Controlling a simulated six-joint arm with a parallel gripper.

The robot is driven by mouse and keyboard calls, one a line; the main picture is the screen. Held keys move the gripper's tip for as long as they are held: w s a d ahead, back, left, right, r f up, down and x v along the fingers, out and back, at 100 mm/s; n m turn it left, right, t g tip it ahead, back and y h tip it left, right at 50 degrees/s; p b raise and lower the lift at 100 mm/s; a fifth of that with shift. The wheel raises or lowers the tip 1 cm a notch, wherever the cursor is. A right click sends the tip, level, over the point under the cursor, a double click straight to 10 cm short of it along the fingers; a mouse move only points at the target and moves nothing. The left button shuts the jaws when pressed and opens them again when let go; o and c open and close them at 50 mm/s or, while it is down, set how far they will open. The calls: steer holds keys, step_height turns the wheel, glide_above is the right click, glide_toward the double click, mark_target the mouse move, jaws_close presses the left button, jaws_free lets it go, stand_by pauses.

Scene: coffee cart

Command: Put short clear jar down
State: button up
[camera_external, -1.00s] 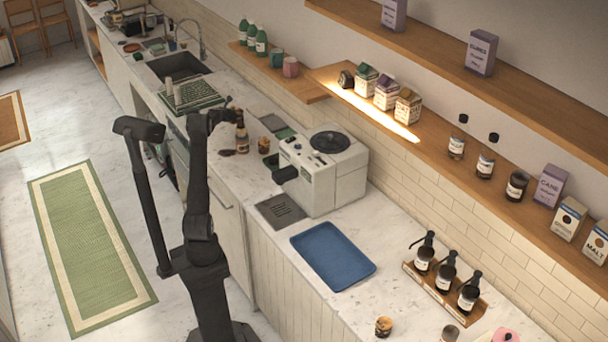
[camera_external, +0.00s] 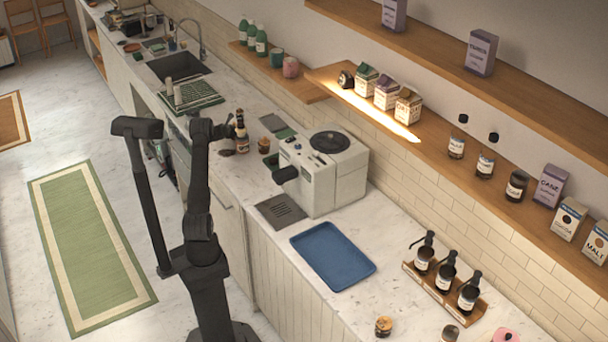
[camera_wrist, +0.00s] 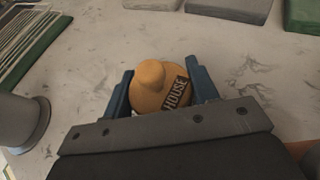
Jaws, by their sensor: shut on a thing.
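In the wrist view my gripper (camera_wrist: 160,86) is shut on a jar (camera_wrist: 157,98). Its blue fingers press on either side. From above I see a tan rounded top with a knob and a dark label reading HOUSE. The jar's lower part is hidden by the gripper, so I cannot tell whether it touches the white marble counter (camera_wrist: 85,75). In the external view the dark arm reaches over the counter between the dish rack and the machine. A white and amber shape (camera_external: 242,140) shows at its end, too small to tell apart clearly.
A grey cylinder (camera_wrist: 22,122) stands close on the left in the wrist view. The green dish rack (camera_external: 192,95) is behind. A small brown jar (camera_external: 264,146) and the white machine (camera_external: 322,172) stand nearer. A blue tray (camera_external: 332,256) lies farther along the counter.

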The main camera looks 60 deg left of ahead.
steer(key=o, duration=1.1)
steer(key=shift+f, duration=0.15)
steer(key=shift+s+r, duration=0.1)
steer(key=shift+r, duration=0.15)
steer(key=v, duration=1.1)
steer(key=shift+s+d+r, duration=0.1)
steer(key=shift+s+d, duration=0.15)
steer(key=shift+d, duration=0.05)
steer(key=shift+w, duration=0.1)
